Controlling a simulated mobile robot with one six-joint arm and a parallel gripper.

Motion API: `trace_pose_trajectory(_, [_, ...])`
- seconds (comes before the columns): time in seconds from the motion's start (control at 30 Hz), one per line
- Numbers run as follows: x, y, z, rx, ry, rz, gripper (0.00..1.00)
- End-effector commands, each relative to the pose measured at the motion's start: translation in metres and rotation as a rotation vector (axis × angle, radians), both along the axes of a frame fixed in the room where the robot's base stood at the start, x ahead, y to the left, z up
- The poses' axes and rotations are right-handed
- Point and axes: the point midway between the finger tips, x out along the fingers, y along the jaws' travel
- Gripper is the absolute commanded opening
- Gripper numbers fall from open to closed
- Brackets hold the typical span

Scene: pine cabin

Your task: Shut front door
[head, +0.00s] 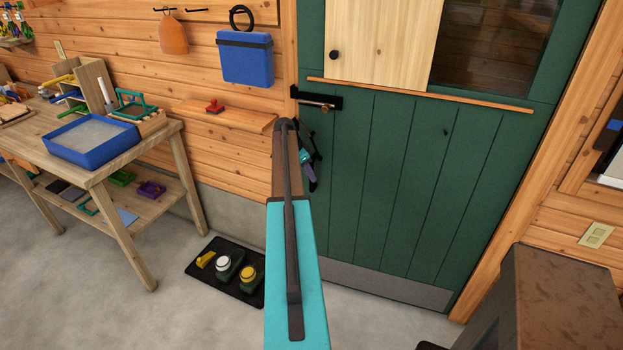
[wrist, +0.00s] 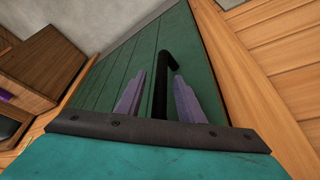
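The front door (head: 400,190) is green, with vertical grooves and a grey kick plate at its foot. In the head view its left edge lies close along the pine frame; I cannot tell whether it is fully latched. A black latch with a brass-coloured knob (head: 322,104) sits at its upper left. My gripper (head: 309,170) is near the door's left edge, partly hidden behind my arm. In the wrist view my gripper (wrist: 159,73) is open, its two purple-grey fingers on either side of a black bar handle (wrist: 162,90). Contact with the handle is unclear.
A workbench (head: 105,165) with a blue tray (head: 92,138) stands at left. A black mat (head: 215,279) with small items lies on the floor left of the door. A dark cabinet (head: 560,300) stands at lower right. Concrete floor shows between bench and mat.

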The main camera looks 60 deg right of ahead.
Motion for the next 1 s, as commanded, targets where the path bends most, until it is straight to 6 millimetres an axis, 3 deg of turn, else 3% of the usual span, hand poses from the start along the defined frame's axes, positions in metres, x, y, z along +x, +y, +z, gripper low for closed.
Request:
trace_pose_trajectory(0.6, [0.017, 0.025, 0.079, -0.002, 0.001, -0.003, 0.35])
trace_pose_trajectory(1.0, [0.02, 0.03, 0.097, 0.001, 0.002, -0.005, 0.35])
